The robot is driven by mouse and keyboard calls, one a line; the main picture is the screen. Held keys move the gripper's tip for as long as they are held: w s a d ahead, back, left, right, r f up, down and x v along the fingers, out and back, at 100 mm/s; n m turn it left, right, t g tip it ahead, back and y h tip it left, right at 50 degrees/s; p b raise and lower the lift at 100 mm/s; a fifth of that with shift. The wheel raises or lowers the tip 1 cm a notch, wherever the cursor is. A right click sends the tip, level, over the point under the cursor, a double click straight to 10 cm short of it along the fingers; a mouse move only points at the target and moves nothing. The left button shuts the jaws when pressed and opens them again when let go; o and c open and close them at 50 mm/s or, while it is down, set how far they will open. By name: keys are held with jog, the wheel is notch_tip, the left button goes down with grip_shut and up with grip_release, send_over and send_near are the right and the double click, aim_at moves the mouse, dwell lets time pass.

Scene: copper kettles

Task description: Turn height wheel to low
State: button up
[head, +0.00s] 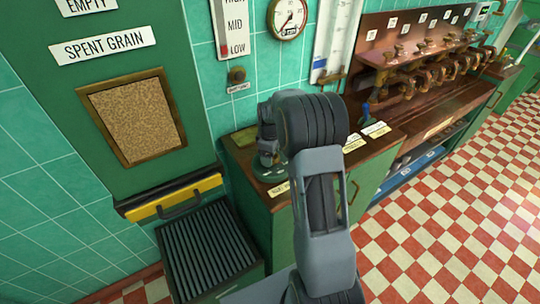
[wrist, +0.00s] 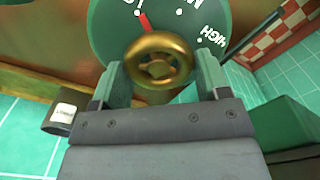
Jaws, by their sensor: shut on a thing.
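The height wheel (wrist: 159,47) is a small brass ring with a hub. It sits on a round green dial (wrist: 108,28) with white marks. HIGH reads at the dial's right, an M is at the top, and part of a label at the upper left is cut off. A red pointer (wrist: 145,20) shows between that cut-off label and the M, nearer the cut-off label. My gripper (wrist: 160,75) has one green finger on each side of the wheel and is shut on it. In the head view, my arm largely hides the wheel on the green cabinet's top.
A wall scale (head: 235,22) reads HIGH, MID, LOW, with red near LOW. A round gauge (head: 288,17) hangs beside it. A ribbed dark bin (head: 208,255) stands left of the cabinet. A counter with brass taps (head: 430,60) is at the right. The checkered floor is clear.

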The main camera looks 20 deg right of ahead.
jog(key=shift+r+n, duration=0.1)
jog(key=shift+n, duration=0.4)
jog(key=o, duration=0.9)
notch_tip(320, 180, up, 14)
jog(key=shift+f+b, duration=0.15)
jog(key=shift+b, duration=0.15)
dwell(0.6)
jog(key=shift+s+a+f+m+t, duration=0.2)
jog(key=shift+s+a+m+t, duration=0.45)
jog(key=shift+s+a+m, duration=2.1)
jog(key=shift+s+a+f+m+t, duration=0.25)
jog(key=shift+s+a+m+t, duration=0.5)
jog(key=shift+s, duration=3.95)
jog(key=shift+s+a+f+m+t, duration=0.2)
jog(key=shift+s+a+m+t, duration=0.4)
jog(key=shift+s+a+m, duration=2.15)
